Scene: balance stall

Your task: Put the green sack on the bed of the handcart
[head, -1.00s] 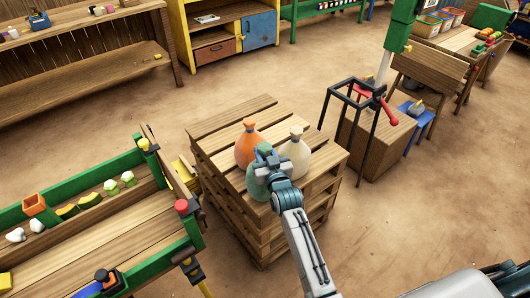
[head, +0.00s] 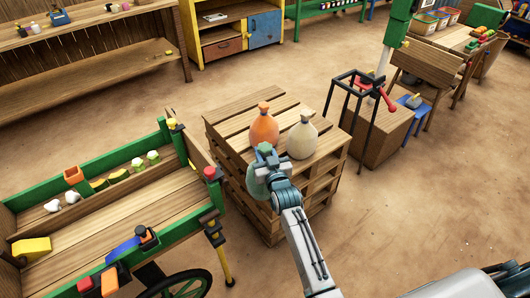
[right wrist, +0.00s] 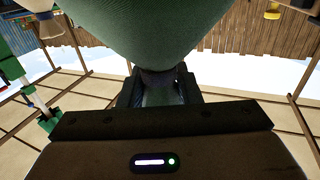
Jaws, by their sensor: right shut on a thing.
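The green sack (head: 257,182) hangs from my right gripper (head: 266,156), which is shut on its neck. In the head view it shows in front of the near left edge of the pallet stack, partly hidden by the gripper. In the right wrist view the green sack (right wrist: 150,30) fills the top middle, with its neck between the fingers (right wrist: 160,85). The handcart (head: 95,168) stands at the left, with green rails and a plank bed (head: 150,212), left of the held sack. My left gripper is not in view.
An orange sack (head: 264,128) and a cream sack (head: 302,138) stand on the pallet stack (head: 236,106). Small goods lie along the cart's far side; a yellow block (head: 32,248) and a blue item (head: 122,250) are also in it. The bed's middle is clear. A red-topped post (head: 210,173) marks its near corner.

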